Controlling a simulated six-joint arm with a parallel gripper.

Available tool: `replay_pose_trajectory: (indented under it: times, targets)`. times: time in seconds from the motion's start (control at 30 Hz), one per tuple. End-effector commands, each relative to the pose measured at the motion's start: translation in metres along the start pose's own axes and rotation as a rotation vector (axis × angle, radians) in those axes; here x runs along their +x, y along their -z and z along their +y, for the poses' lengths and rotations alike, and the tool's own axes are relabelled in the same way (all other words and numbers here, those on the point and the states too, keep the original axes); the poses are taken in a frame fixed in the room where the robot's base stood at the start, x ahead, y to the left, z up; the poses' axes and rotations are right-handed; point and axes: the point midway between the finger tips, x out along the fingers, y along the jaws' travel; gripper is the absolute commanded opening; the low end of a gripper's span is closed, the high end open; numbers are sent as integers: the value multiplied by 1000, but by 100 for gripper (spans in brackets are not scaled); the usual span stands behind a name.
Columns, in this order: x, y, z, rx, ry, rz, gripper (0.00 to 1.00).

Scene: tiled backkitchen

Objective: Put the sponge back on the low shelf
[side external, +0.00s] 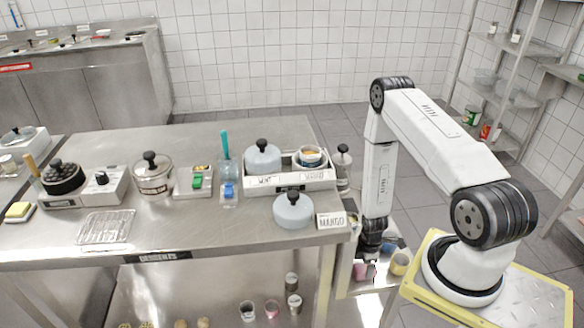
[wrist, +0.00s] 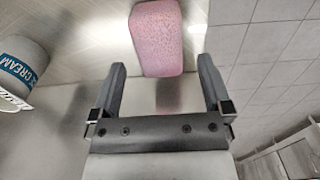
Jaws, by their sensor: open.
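A pink speckled sponge (wrist: 157,38) lies on a pale, shiny surface in the wrist view, at the top centre. My gripper (wrist: 161,64) is open and empty, with one finger on each side of the sponge's near end; I cannot tell whether either touches it. In the side external view my gripper (side external: 368,252) points down beside the right end of the steel table, over a small low surface (side external: 372,287). A pink patch (side external: 361,271) shows there, probably the sponge, partly hidden by my gripper.
A tub marked CREAM (wrist: 20,68) stands left of my gripper. A yellow-topped cup (side external: 400,262) is just right of it. The steel table (side external: 200,245) carries pots and a MANGO sign (side external: 331,220). A lower shelf (side external: 225,290) holds several cups and jars.

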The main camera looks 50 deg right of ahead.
Motion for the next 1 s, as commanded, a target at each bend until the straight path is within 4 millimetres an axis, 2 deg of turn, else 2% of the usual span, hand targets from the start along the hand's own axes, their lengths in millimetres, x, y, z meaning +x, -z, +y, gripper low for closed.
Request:
replay_pose_trajectory:
  times: [0.7, 1.0]
  targets:
    - [-76, 0, 1, 0, -2, 0, 100]
    - [-94, 0, 0, 0, -1, 0, 100]
